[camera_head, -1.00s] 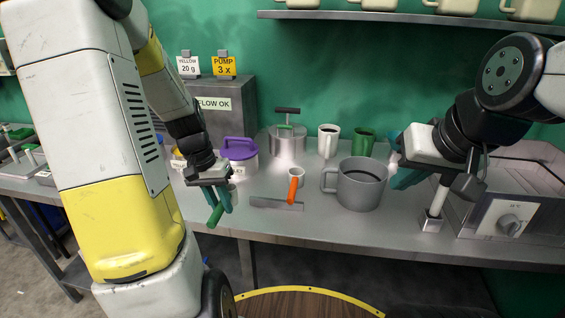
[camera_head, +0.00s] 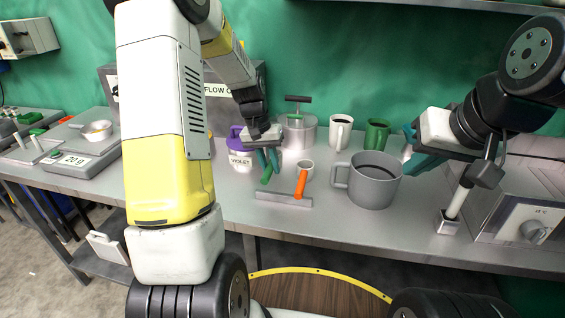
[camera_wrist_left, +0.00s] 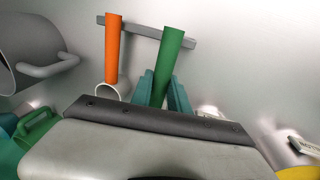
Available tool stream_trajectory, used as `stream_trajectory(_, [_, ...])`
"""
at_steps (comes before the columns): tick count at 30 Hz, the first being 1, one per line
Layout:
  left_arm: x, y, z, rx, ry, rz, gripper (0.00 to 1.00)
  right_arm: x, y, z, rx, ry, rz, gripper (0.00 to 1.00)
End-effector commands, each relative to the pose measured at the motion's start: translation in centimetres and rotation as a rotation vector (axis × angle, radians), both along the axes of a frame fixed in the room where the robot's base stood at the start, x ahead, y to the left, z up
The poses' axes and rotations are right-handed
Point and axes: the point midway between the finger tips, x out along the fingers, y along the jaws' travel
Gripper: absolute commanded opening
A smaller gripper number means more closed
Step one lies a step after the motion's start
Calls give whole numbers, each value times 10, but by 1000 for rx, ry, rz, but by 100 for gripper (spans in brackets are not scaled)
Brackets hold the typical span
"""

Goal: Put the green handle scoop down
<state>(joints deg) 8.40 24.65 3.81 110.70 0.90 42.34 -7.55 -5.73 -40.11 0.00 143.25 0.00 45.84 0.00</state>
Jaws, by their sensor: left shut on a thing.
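My left gripper (camera_head: 266,160) is shut on the green handle (camera_head: 266,175) of the scoop, above the bench in front of the purple-lidded tub labelled violet (camera_head: 240,160). In the left wrist view the green handle (camera_wrist_left: 169,62) stands between the teal fingers. The scoop's bowl is hidden, and I cannot tell whether it touches the bench. My right gripper (camera_head: 417,150) is at the right, beside the large grey mug (camera_head: 373,185). Its teal fingers look apart and empty.
A lidded metal pot (camera_head: 298,132), white mug (camera_head: 340,130) and green mug (camera_head: 376,134) stand behind. A scale (camera_head: 78,158) is far left.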

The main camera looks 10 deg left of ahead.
Motion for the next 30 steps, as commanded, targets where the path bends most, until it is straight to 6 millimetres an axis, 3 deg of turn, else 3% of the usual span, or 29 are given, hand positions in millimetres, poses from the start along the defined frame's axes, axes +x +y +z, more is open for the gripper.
stream_trajectory(6, [14,-8,-2,0,-1,0,0,0,0,0,0,0,0,0])
stream_trajectory(13, [11,-7,-36,0,2,1,0,0,0,0,0,0,0,0])
stream_trajectory(24, [12,-6,-40,0,-1,0,0,0,0,0,0,0,0,0])
stream_trajectory(25, [12,-6,-40,1,-1,0,27,0,0,0,0,0,0,0])
stream_trajectory(27, [12,-6,-39,1,-1,1,41,0,0,0,0,0,0,0])
stream_trajectory(30, [12,-6,-39,1,-1,1,43,0,0,0,0,0,0,0])
